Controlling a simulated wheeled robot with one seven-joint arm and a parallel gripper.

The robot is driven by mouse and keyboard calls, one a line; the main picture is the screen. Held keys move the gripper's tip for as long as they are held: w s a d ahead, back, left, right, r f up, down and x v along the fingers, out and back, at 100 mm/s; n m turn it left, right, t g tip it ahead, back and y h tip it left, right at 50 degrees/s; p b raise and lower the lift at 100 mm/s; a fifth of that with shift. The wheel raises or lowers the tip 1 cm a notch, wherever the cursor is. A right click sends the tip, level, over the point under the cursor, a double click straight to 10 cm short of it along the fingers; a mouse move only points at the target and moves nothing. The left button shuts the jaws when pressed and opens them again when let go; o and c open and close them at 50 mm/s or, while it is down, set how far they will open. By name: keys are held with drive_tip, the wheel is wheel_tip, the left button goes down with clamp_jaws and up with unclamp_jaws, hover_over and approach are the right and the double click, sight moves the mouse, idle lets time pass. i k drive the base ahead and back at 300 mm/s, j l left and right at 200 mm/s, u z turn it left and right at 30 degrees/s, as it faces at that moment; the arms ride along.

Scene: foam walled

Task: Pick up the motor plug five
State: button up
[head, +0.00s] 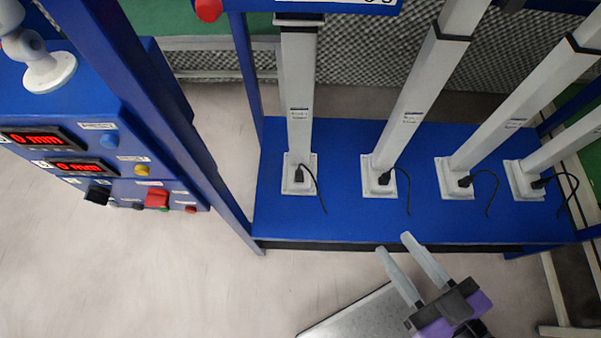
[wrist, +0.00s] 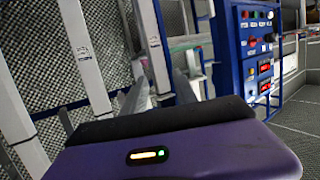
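Several black plugs with thin cables sit in the white bases of grey columns on a blue platform, in the head view. From left to right they are a first plug (head: 299,175), a second plug (head: 384,178), a third plug (head: 465,181) and a fourth plug (head: 538,184). I cannot read which one is number five. My gripper (head: 393,244) is open and empty, its two pale fingers apart. It is in front of the platform's near edge, nearest in the picture to the second plug and apart from it. In the wrist view no plug can be made out clearly.
A blue control box (head: 130,150) with red displays, knobs and buttons stands at the left. A blue frame post (head: 130,85) rises between it and the platform (head: 350,220). Grey columns (head: 300,100) stand over the plugs. The floor (head: 180,270) at the front left is clear.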

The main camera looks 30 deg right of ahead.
sight(299, 173)
drive_tip(key=i+j+u, duration=0.5)
drive_tip(key=u, duration=0.2)
drive_tip(key=i, duration=0.1)
